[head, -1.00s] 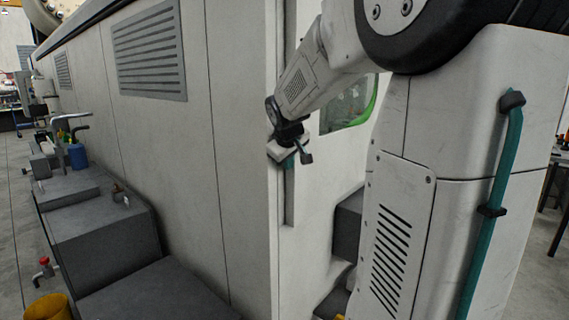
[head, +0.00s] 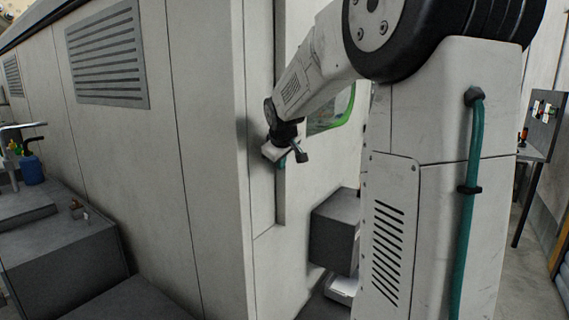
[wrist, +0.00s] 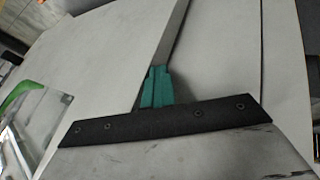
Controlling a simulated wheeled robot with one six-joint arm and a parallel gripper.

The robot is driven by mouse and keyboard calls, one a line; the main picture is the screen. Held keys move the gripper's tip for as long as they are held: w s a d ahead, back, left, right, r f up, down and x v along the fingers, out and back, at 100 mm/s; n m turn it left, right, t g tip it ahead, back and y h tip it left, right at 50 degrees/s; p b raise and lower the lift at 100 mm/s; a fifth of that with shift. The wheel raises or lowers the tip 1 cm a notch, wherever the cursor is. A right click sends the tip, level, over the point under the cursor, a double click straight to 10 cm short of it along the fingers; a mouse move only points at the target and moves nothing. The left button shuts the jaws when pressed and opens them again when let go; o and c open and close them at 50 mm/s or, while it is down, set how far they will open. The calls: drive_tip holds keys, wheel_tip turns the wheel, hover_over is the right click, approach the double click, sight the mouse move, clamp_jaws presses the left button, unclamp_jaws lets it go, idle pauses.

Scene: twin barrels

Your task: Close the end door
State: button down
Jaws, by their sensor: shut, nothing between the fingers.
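The end door, a pale panel (head: 318,165) with a green-edged window (head: 331,113), is on the end face of the large white body, partly hidden by my arm. A grey vertical edge strip (head: 280,205) runs beside it; I cannot tell whether the door is fully flush. My gripper (head: 281,163) is in front of this strip, shut and empty. In the wrist view, its teal fingers (wrist: 156,87) are together over the pale surface at the grey strip (wrist: 175,45). The window (wrist: 35,118) shows at left there. Contact cannot be told.
A dark grey box (head: 335,230) stands low at the end face. Dark steps (head: 65,250) line the long side wall at left, with a blue container (head: 31,169). Open floor and a bench (head: 540,125) show at far right.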

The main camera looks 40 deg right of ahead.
drive_tip(key=shift+d+r, duration=0.15)
drive_tip(key=s+a+r, duration=0.5)
drive_tip(key=a+r, duration=0.2)
drive_tip(key=a, duration=0.1)
drive_tip(key=shift+s+r, duration=0.35)
drive_tip(key=shift+s, duration=0.1)
drive_tip(key=s+a+f+g+y, duration=0.1)
drive_tip(key=s+a+f, duration=0.3)
drive_tip(key=s+a, duration=0.3)
drive_tip(key=s+a+f+g+y, duration=0.2)
drive_tip(key=s+a+f, duration=0.3)
drive_tip(key=s, duration=0.6)
drive_tip(key=s+a+f+m+g+y, duration=0.1)
drive_tip(key=s+a+f, duration=0.4)
drive_tip(key=s+a, duration=0.3)
drive_tip(key=shift+s+a+g+y, duration=0.3)
drive_tip(key=shift+s+a, duration=0.1)
drive_tip(key=shift+s, duration=0.15)
